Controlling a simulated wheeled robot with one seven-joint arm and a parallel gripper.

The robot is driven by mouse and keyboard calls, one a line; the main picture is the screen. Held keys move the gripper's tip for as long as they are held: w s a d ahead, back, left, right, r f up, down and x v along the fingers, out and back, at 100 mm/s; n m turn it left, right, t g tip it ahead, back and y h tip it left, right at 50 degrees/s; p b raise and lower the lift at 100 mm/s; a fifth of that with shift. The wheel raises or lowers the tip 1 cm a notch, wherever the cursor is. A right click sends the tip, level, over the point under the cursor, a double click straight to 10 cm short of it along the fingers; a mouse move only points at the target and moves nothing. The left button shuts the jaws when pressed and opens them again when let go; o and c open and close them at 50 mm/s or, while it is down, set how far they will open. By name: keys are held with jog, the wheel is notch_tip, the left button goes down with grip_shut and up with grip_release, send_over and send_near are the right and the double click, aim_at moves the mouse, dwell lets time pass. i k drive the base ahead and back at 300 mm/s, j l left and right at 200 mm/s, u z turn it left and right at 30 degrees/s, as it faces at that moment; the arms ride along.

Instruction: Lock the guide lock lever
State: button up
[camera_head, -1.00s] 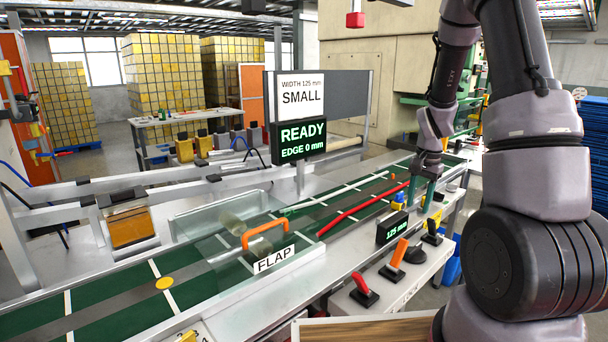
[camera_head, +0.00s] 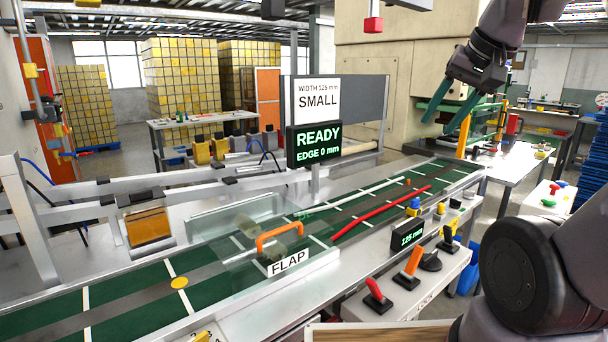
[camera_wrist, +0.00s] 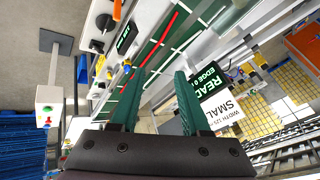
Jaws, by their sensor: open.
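The orange lever also shows in the wrist view (camera_wrist: 117,10). My gripper (camera_head: 444,118) is open and empty, raised high above the far end of the belt, well apart from the levers. Its teal fingers are spread in the wrist view (camera_wrist: 158,72).
A green belt (camera_head: 120,284) runs diagonally, with a red guide bar (camera_head: 380,213) and a clear flap with an orange handle (camera_head: 280,239). A display (camera_head: 408,236) reads 125 mm; the sign (camera_head: 314,146) reads READY, EDGE 0 mm. Air above the console is clear.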

aim_at(417, 252)
jog(key=i+l+u, duration=0.15)
jog(key=l+u, duration=0.25)
jog(key=l, duration=0.65)
jog(key=l+u, duration=0.35)
jog(key=l, duration=0.65)
jog(key=k+j+z, duration=0.1)
jog(key=k+j, duration=0.2)
